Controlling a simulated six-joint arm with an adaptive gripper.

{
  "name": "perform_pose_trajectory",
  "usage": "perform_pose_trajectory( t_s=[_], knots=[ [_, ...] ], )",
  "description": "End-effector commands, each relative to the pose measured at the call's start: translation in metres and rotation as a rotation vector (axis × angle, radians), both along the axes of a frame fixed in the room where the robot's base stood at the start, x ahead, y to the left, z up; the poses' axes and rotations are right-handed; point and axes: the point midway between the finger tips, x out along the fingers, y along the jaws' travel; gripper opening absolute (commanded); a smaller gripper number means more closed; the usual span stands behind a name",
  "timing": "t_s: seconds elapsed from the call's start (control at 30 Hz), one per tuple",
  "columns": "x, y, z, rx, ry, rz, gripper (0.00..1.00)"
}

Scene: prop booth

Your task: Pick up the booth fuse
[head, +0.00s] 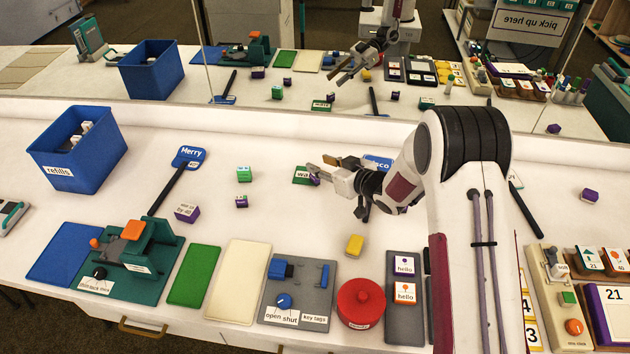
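My gripper (320,165) is over the middle of the white table, its fingers pointing left. The two fingers look apart, with nothing seen between them. A small purple block (314,181) lies just below the fingertips, beside a green labelled piece (301,175), partly covered by the gripper. No thing carries a readable fuse label, so I cannot tell which one is the booth fuse. Other small loose pieces are a green block (244,174), a purple block (241,201), a larger purple labelled block (187,214) and a yellow block (354,245).
A blue refills bin (77,160) stands at the left. A teal device (140,262), green pad (194,275), cream pad (246,282), grey switch panel (297,318) and red round pot (361,303) line the front. A mirror behind repeats the scene.

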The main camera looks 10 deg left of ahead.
Motion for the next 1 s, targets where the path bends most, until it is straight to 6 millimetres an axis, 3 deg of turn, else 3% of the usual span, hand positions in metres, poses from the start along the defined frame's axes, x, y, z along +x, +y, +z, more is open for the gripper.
perform_pose_trajectory(
  t_s=[0.23,0.77,1.0],
  knots=[
    [0.000,0.000,-0.017,0.000,0.000,0.000,0.31],
    [0.000,0.000,-0.023,0.001,0.001,0.000,0.31],
    [0.000,0.000,-0.043,0.000,0.002,0.001,0.31]
  ],
)
